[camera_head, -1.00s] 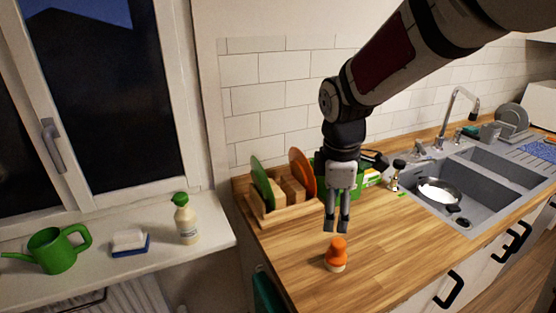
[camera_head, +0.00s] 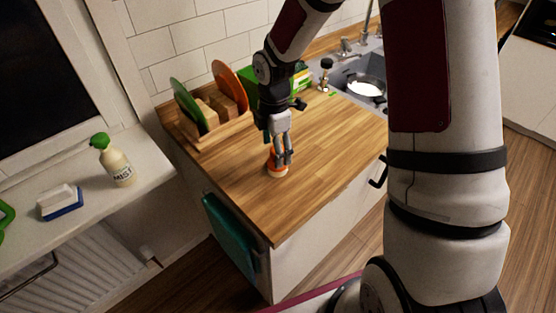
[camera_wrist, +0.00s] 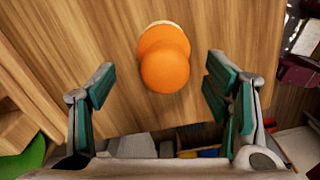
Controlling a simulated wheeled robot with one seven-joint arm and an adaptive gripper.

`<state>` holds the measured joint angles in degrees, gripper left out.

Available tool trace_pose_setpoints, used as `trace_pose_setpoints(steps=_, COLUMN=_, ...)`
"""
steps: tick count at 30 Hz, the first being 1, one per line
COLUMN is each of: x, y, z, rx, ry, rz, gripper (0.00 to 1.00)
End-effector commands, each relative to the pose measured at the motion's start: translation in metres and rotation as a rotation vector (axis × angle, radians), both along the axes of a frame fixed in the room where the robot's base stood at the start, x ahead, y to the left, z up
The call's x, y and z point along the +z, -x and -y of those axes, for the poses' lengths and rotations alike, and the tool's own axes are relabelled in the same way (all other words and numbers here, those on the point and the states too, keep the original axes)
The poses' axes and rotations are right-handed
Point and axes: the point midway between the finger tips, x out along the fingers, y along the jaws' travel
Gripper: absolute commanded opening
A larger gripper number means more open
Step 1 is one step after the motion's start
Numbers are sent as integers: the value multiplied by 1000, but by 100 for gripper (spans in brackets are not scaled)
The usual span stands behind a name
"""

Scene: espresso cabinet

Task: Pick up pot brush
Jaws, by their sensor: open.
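The pot brush has a rounded orange handle and a pale base. It stands upright on the wooden counter near its front left corner; in the head view the pot brush (camera_head: 278,172) is partly covered by my fingers. In the wrist view the pot brush (camera_wrist: 164,62) shows at the top centre, seen from above. My gripper (camera_head: 284,158) is open and points down at the brush. In the wrist view my gripper (camera_wrist: 160,82) has one green-padded finger on each side, with clear gaps to the orange handle. I cannot tell how far down the fingers reach.
A wooden dish rack (camera_head: 217,133) with a green plate (camera_head: 187,103) and an orange plate (camera_head: 230,86) stands behind to the left. A green box (camera_head: 268,98) is behind my gripper. The counter right of the brush is clear.

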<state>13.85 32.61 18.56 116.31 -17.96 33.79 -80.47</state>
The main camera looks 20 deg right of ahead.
Motion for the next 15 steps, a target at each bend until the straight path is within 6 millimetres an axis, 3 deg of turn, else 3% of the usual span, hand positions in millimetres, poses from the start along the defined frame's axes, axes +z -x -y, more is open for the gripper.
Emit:
trace_pose_setpoints(steps=5, x=-11, y=2, z=1, rx=0, ry=-1, rz=-2, gripper=71)
trace_pose_setpoints(steps=15, x=-52, y=4, z=6, rx=0, ry=0, rz=0, gripper=71)
